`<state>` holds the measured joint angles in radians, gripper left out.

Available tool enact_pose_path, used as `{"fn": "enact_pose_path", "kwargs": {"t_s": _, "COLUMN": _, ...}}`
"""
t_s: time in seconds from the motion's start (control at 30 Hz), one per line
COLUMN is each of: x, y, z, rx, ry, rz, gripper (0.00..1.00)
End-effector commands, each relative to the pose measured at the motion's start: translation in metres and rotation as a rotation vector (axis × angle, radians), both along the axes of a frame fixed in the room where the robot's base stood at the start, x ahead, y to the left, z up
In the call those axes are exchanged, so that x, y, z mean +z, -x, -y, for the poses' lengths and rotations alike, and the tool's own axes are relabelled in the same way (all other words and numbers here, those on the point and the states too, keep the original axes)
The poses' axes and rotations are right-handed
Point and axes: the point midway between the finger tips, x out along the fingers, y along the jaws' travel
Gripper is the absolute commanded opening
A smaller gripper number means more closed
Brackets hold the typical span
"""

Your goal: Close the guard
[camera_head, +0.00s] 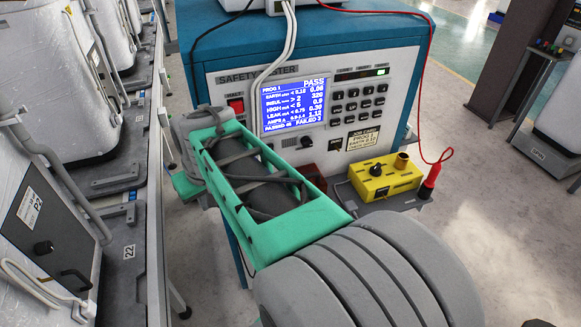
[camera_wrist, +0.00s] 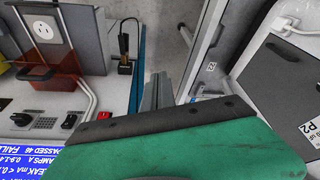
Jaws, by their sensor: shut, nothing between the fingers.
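The blue tester (camera_head: 310,95) stands ahead with its screen lit. In the head view my arm hides the fingers.
A yellow box (camera_head: 385,177) and a red probe (camera_head: 430,180) on a red cable are right of my arm. A rail with grey appliances (camera_head: 70,80) runs close along the left.

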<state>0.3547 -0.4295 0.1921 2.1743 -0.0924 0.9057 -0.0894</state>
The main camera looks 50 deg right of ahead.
Motion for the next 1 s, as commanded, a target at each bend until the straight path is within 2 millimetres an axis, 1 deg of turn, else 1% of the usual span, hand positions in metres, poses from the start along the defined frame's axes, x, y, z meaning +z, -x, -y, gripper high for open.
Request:
{"fn": "enact_pose_path", "kwargs": {"t_s": 0.03, "x": 0.007, "y": -0.009, "z": 0.052, "rx": -0.081, "ry": -0.002, "rz": 0.001, "gripper": 0.00}}
{"fn": "enact_pose_path", "kwargs": {"t_s": 0.07, "x": 0.009, "y": -0.012, "z": 0.080, "rx": -0.116, "ry": -0.002, "rz": 0.005, "gripper": 0.00}}
{"fn": "enact_pose_path", "kwargs": {"t_s": 0.1, "x": 0.012, "y": -0.013, "z": 0.119, "rx": -0.162, "ry": -0.002, "rz": 0.011, "gripper": 0.00}}
{"fn": "enact_pose_path", "kwargs": {"t_s": 0.17, "x": 0.014, "y": -0.006, "z": 0.175, "rx": -0.225, "ry": 0.003, "rz": 0.021, "gripper": 0.00}}
{"fn": "enact_pose_path", "kwargs": {"t_s": 0.2, "x": 0.014, "y": 0.002, "z": 0.207, "rx": -0.260, "ry": 0.006, "rz": 0.025, "gripper": 0.00}}
{"fn": "enact_pose_path", "kwargs": {"t_s": 0.3, "x": 0.014, "y": 0.023, "z": 0.268, "rx": -0.324, "ry": 0.015, "rz": 0.036, "gripper": 0.00}}
{"fn": "enact_pose_path", "kwargs": {"t_s": 0.33, "x": 0.013, "y": 0.029, "z": 0.279, "rx": -0.337, "ry": 0.017, "rz": 0.040, "gripper": 0.00}}
{"fn": "enact_pose_path", "kwargs": {"t_s": 0.4, "x": 0.013, "y": 0.037, "z": 0.296, "rx": -0.353, "ry": 0.022, "rz": 0.043, "gripper": 0.00}}
{"fn": "enact_pose_path", "kwargs": {"t_s": 0.43, "x": 0.012, "y": 0.038, "z": 0.300, "rx": -0.356, "ry": 0.022, "rz": 0.044, "gripper": 0.00}}
{"fn": "enact_pose_path", "kwargs": {"t_s": 0.57, "x": -0.001, "y": 0.035, "z": 0.303, "rx": -0.357, "ry": 0.020, "rz": 0.043, "gripper": 0.00}}
{"fn": "enact_pose_path", "kwargs": {"t_s": 0.67, "x": -0.018, "y": 0.029, "z": 0.306, "rx": -0.357, "ry": 0.019, "rz": 0.043, "gripper": 0.00}}
{"fn": "enact_pose_path", "kwargs": {"t_s": 0.97, "x": -0.079, "y": 0.009, "z": 0.317, "rx": -0.356, "ry": 0.021, "rz": 0.043, "gripper": 0.00}}
{"fn": "enact_pose_path", "kwargs": {"t_s": 1.0, "x": -0.080, "y": 0.013, "z": 0.316, "rx": -0.359, "ry": 0.022, "rz": 0.045, "gripper": 0.00}}
